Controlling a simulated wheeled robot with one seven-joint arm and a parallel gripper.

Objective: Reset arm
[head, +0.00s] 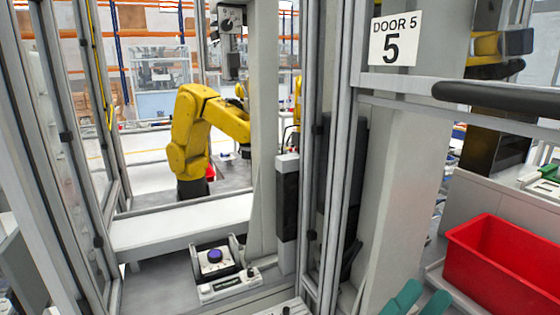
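A yellow jointed robot arm (203,125) stands on a dark base inside the cell, left of the middle in the head view. Its forearm reaches right, and its end is partly hidden behind a grey post. A small control box (214,262) with a round blue-purple button or knob stands at the lower middle. In front of it is a pale panel (230,286) with small controls. I cannot make out which control belongs to which arm. I see nothing that I can surely call my gripper.
Metal frame posts (324,150) and a white "DOOR 5" sign (395,39) stand in front. A dark bar handle (500,94) crosses at right. A red bin (505,265) is at lower right. Two teal shapes (405,299), unclear in kind, show at the bottom edge.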

